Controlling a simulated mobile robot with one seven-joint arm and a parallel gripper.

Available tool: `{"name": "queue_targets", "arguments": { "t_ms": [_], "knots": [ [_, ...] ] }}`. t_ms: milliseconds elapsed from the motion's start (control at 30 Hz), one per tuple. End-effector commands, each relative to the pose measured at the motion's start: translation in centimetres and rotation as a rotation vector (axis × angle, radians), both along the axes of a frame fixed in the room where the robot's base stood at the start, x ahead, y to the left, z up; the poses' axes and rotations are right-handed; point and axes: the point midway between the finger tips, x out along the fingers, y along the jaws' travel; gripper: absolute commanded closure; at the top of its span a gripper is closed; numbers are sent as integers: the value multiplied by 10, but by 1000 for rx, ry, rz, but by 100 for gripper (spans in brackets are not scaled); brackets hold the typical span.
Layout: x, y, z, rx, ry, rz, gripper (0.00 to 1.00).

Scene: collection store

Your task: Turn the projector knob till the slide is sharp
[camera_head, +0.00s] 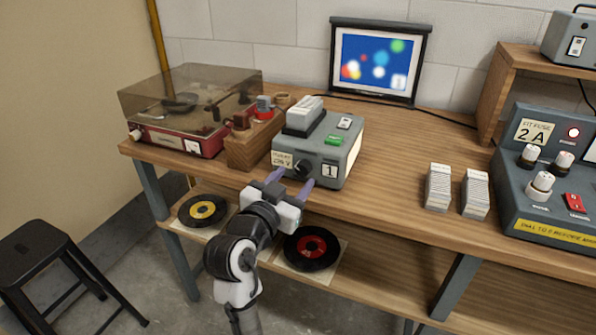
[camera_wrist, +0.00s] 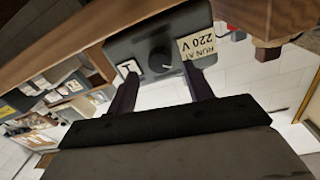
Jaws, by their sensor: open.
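The grey slide projector (camera_head: 345,137) stands on the wooden bench, with a "1" label and a "220 V" label on its front. Its dark round knob (camera_head: 303,168) sits between those labels. In the wrist view the knob (camera_wrist: 160,60) carries a pale pointer line and lies between the finger lines. My gripper (camera_head: 291,182) is open in front of the projector's front face, one finger on each side of the knob. I cannot tell whether the fingers touch it. The screen (camera_head: 376,62) behind shows blurred coloured spots on blue.
A record player (camera_head: 178,143) under a smoky lid and a wooden block (camera_head: 250,145) stand left of the projector. Two slide stacks (camera_head: 438,187) and a control box (camera_head: 550,220) stand to the right. Records (camera_head: 312,248) lie on the lower shelf. A black stool (camera_head: 35,255) is at the left.

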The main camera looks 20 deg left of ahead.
Motion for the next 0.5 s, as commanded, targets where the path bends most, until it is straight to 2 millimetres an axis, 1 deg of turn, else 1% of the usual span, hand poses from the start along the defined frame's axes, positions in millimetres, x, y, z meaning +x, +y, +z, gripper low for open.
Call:
{"name": "queue_targets", "arguments": {
  "t_ms": [33,100,200,333,500],
  "knots": [
    [9,-2,2,0,-1,-3,49],
    [17,-2,2,1,0,-2,49],
    [26,-2,1,0,-1,-1,49],
    [30,-3,0,1,-1,0,49],
    [31,-3,0,1,-1,1,49]
  ]
}}
